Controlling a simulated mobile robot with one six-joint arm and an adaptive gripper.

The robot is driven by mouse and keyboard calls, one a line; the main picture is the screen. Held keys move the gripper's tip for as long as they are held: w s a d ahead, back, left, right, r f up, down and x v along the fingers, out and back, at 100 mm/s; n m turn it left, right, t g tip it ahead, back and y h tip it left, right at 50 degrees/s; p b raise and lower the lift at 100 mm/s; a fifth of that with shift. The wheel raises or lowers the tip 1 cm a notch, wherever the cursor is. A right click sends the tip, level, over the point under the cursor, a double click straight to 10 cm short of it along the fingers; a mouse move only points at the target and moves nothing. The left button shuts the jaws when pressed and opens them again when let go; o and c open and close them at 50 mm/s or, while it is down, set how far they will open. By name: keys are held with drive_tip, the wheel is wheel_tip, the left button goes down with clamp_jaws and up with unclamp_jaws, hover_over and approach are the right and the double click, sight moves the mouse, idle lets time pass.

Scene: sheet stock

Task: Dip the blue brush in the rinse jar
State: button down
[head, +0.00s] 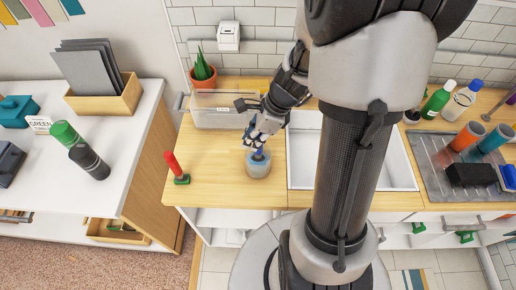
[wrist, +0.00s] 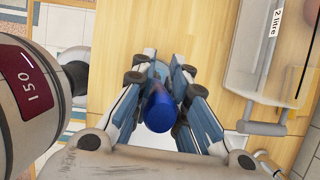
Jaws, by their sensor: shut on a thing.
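The rinse jar (head: 257,167) stands on the wooden counter, left of the sink, with bluish contents. My gripper (head: 260,140) is directly above it, pointing down. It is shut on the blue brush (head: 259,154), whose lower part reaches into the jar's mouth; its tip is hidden. In the wrist view the brush's blue handle end (wrist: 160,108) shows between the fingers of my gripper (wrist: 163,85). The jar is mostly hidden there behind the fingers and handle.
A red-handled thing on a green base (head: 173,168) stands left of the jar. A clear bin (head: 215,110) is behind, also in the wrist view (wrist: 268,60). The white sink (head: 300,150) is to the right. Counter between jar and red-handled thing is clear.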

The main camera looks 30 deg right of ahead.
wheel_tip(320, 180, up, 9)
drive_tip(key=p, duration=0.8)
drive_tip(key=shift+r+p, duration=0.15)
drive_tip(key=shift+p, duration=0.2)
